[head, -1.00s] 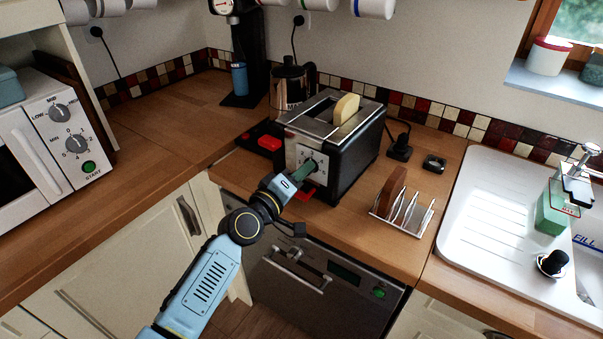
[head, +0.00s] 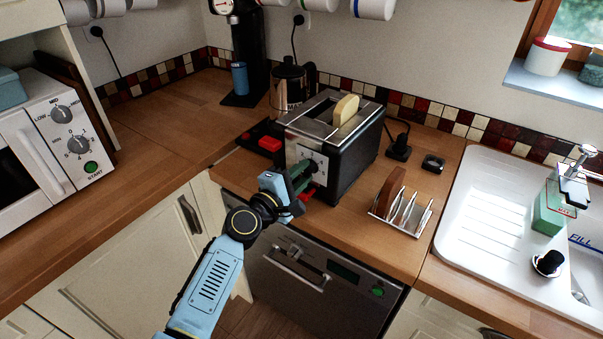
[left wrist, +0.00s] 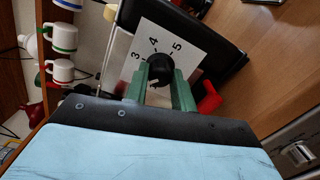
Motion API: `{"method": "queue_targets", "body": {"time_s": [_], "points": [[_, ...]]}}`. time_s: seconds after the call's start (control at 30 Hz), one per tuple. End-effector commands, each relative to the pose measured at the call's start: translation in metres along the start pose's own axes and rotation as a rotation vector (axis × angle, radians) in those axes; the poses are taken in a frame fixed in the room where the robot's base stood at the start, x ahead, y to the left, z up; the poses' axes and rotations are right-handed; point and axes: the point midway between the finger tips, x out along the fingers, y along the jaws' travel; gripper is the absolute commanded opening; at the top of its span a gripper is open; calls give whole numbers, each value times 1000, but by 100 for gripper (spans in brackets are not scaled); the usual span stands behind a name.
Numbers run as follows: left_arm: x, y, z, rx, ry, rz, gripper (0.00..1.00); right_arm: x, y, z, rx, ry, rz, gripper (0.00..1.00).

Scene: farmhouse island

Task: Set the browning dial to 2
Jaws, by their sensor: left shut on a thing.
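The toaster (head: 352,150) is black and silver, with a slice of bread (head: 346,109) sticking out of its top. Its white dial plate (head: 313,156) faces my left gripper (head: 301,178). In the left wrist view, the black browning dial (left wrist: 160,68) sits between the green fingers of my left gripper (left wrist: 163,82), which is shut on it. The numbers 3, 4 and 5 show on the plate (left wrist: 164,40) there. The fingers hide the rest of the plate, and I cannot tell where the dial points. My right gripper is not in view.
A red toaster part (left wrist: 209,97) lies close beside the fingers. A toast rack (head: 402,209) stands right of the toaster, and a kettle (head: 288,88) is behind it. A microwave (head: 55,135) stands at left. The wooden counter (head: 170,140) at left is mostly clear.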

Motion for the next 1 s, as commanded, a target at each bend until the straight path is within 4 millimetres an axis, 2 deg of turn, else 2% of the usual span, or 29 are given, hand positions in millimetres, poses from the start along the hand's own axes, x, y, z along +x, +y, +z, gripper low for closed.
{"method": "queue_targets", "body": {"time_s": [0.57, 0.6, 0.73, 0.77, 1.0], "points": [[0, -1, 0, -38, 0, -2, 2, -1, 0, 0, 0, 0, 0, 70], [0, -1, 0, -38, 0, -2, 26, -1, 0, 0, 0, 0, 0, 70], [0, -1, 0, -37, 0, -2, 43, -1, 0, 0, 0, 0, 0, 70], [0, -1, 0, -37, 0, -2, 47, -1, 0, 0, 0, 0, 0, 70], [0, 0, 0, -37, 0, -1, 47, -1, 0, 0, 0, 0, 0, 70]]}}
